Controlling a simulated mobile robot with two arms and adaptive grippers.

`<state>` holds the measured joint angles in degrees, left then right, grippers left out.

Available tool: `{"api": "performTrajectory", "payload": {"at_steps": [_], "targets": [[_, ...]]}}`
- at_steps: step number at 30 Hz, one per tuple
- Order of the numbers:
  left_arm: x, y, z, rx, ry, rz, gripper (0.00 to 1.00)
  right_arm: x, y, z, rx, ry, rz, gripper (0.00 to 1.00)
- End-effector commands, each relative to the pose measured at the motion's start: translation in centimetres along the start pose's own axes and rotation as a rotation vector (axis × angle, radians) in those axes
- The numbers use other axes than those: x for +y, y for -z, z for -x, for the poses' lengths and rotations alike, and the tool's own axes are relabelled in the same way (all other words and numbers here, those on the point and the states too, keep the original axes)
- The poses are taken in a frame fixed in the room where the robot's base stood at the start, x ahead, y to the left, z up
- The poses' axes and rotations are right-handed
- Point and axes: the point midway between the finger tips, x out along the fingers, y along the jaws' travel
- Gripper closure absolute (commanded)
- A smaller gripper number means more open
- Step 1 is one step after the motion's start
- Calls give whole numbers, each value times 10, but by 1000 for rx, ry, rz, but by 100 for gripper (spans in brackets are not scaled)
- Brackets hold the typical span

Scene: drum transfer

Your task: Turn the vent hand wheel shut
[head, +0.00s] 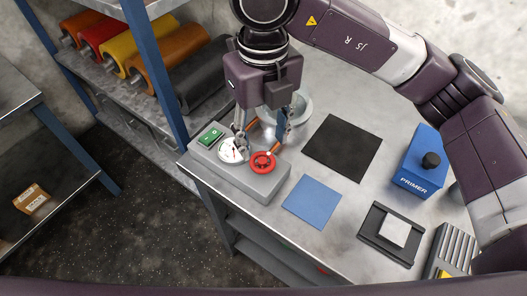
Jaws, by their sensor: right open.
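The red vent hand wheel (263,162) sits on top of a grey box (236,177) at the left front edge of the metal table. A white dial gauge (230,149) and a green switch (211,136) are on the same box, to the left of the wheel. My right gripper (262,147) comes down from above with its fingers spread, one by the gauge and one just behind and right of the wheel. It looks empty; I cannot tell whether a finger touches the wheel. An orange curved part (250,126) shows between the fingers. My left gripper is out of view.
A clear round bowl (301,108) stands behind the gripper. A black mat (343,147), a blue square (313,201), a blue primer container (423,165) and a black tray with a pale square (388,235) lie to the right. Coloured rolls (140,60) fill a shelf at the left.

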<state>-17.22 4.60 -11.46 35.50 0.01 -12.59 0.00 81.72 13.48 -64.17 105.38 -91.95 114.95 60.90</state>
Motion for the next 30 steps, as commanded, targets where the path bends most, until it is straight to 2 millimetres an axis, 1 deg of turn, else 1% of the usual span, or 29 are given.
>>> {"api": "performTrajectory", "payload": {"at_steps": [1, 3, 6, 9, 26, 30], "targets": [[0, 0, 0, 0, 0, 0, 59, -1, -1, 10, -5, 3, -2, 53], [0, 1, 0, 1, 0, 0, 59, -1, -1, 21, -4, 3, -3, 53], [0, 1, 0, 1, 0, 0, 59, -1, -1, 32, -3, 2, -3, 53], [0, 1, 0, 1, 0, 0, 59, -1, -1, 38, -2, 2, -3, 53], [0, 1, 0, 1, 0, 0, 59, 0, 0, 40, -1, 1, -2, 53], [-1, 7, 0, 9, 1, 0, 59, 0, 0, 40, -1, 1, -1, 53]]}}
